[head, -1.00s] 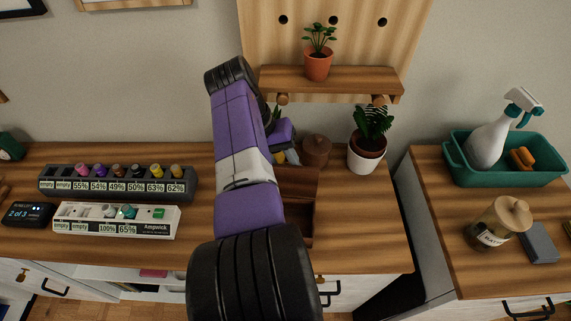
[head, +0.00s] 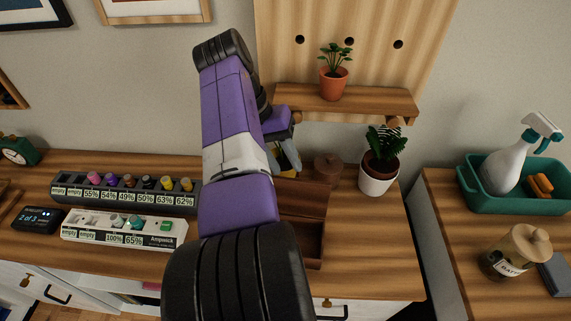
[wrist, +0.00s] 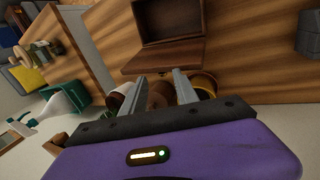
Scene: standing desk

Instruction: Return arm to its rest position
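My arm (head: 232,125) stretches up the middle of the head view, purple with black joints, and covers part of the desk. My gripper (wrist: 160,88) shows two grey fingers spread apart in the wrist view, with nothing held between them. It is above the desk, near the open wooden box (head: 300,215), which also shows in the wrist view (wrist: 170,22). A yellow pot (wrist: 205,84) shows beyond one finger in the wrist view.
A shelf (head: 350,102) with a potted plant (head: 334,84) hangs behind. A white-potted plant (head: 378,178) stands right of the box. A dark battery rack (head: 190,204) and a white charger (head: 90,233) lie left. A green caddy (head: 510,200) sits on the right counter, across a gap.

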